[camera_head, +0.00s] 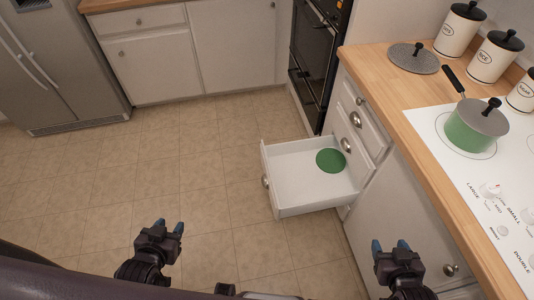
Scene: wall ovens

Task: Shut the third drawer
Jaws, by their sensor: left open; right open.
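The third drawer (290,196) is a white drawer pulled far out of the cabinet on the right, below two shut drawers. A round green thing (331,160) lies inside it near the back. A metal knob (265,182) is on its front face, which points left. My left gripper (169,227) is open and empty, left of and nearer than the drawer front. My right gripper (391,247) is open and empty in front of the lower cabinet door, nearer than the drawer. Neither gripper touches the drawer.
A wooden counter (395,82) with a white cooktop (440,125) and a green pot (474,130) runs along the right. A dark wall oven (314,60) stands beyond the drawer. The tiled floor (180,160) left of the drawer is clear. A fridge (60,65) stands at the far left.

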